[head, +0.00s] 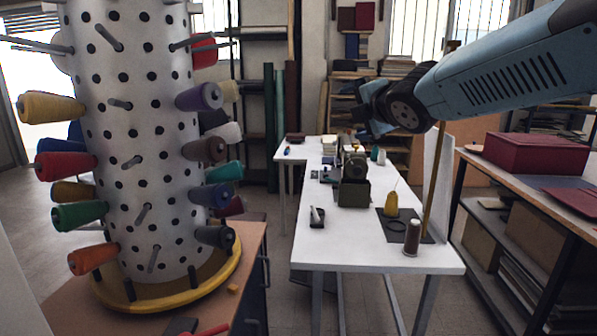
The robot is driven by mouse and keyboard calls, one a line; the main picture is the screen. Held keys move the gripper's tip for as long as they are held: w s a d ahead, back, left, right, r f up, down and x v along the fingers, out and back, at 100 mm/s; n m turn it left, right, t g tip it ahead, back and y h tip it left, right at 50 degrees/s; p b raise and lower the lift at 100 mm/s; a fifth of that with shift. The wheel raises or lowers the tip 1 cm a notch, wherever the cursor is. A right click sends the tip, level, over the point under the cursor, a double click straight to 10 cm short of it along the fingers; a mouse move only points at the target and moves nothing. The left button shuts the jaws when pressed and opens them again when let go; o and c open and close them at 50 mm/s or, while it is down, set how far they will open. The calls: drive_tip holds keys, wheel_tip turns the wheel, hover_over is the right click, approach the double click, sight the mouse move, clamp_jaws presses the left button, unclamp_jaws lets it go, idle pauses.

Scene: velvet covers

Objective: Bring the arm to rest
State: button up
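My blue arm (510,72) reaches in from the upper right of the head view. It ends in a dark round wrist joint and my gripper (372,108). The gripper hangs in the air, in the picture above the far part of the white table (350,245). It is small, dark and partly hidden by the wrist, so whether its fingers are apart is not clear. I see nothing held in it.
A white perforated thread tower (135,130) with coloured spools stands close at left on a yellow round base. A dark green machine (354,185), a yellow object (391,204) and a brown spool (411,238) stand on the table. A shelf with a dark red box (535,155) is at right.

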drive_tip(key=s+d+f+m+g+h, duration=0.45)
drive_tip(key=s+d+f+m, duration=0.5)
drive_tip(key=m, duration=0.45)
drive_tip(key=s+f+m+g, duration=0.2)
drive_tip(key=s+f+m, duration=0.1)
drive_tip(key=s+m, duration=0.2)
drive_tip(key=s+d+f+m+g, duration=0.1)
drive_tip(key=s+f+m+g, duration=0.1)
drive_tip(key=s+m, duration=0.3)
drive_tip(key=s+f, duration=0.1)
drive_tip(key=s, duration=0.3)
drive_tip(key=shift+d+m, duration=0.3)
drive_tip(key=shift+g, duration=0.25)
